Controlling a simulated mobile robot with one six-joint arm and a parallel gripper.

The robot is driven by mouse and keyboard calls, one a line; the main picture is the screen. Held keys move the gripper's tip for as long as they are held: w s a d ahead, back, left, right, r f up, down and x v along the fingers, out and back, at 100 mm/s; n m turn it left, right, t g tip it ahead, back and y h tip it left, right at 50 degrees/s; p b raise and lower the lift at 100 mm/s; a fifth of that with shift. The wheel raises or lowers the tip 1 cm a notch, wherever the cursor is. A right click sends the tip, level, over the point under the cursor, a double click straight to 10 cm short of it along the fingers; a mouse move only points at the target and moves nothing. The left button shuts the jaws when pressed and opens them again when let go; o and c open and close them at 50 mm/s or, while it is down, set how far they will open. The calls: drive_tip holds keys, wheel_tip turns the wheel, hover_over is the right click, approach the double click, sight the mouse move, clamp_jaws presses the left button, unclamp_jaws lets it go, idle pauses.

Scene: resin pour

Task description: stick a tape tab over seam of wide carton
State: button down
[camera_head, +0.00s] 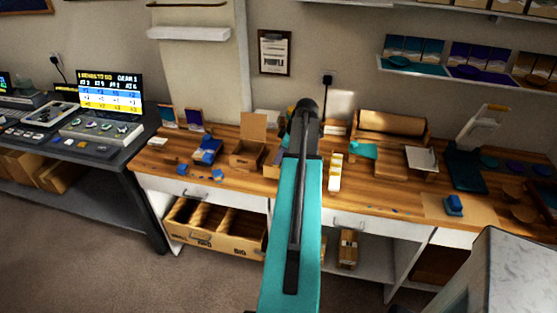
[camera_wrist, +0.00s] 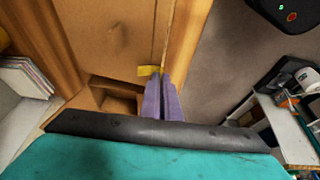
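In the wrist view my gripper (camera_wrist: 164,80) has purple fingers close together. A small yellow tape tab (camera_wrist: 148,71) is at their tips and looks pinched between them. Right by it is a brown cardboard surface (camera_wrist: 110,35), with a thin seam line running up the picture close to the tab. I cannot tell whether the tab touches the cardboard. In the head view my teal arm reaches over the bench and hides my gripper and whatever is beneath it. A brown carton (camera_head: 249,154) with a raised flap stands left of the arm.
A yellow-and-white object (camera_head: 335,172) stands right of the arm on the wooden bench (camera_head: 385,190). A brown paper roll (camera_head: 392,123) lies at the back. A blue box (camera_head: 207,150) is to the left. A cardboard bin (camera_head: 217,247) with compartments sits below the bench.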

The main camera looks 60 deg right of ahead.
drive_tip(key=shift+f, duration=0.25)
drive_tip(key=c, duration=2.5)
unclamp_jaws()
drive_tip(key=o, duration=0.5)
drive_tip(key=shift+r, duration=0.15)
drive_tip(key=shift+w+r+p, duration=0.1)
drive_tip(key=shift+r+p, duration=1.65)
drive_tip(key=shift+r, duration=2.15)
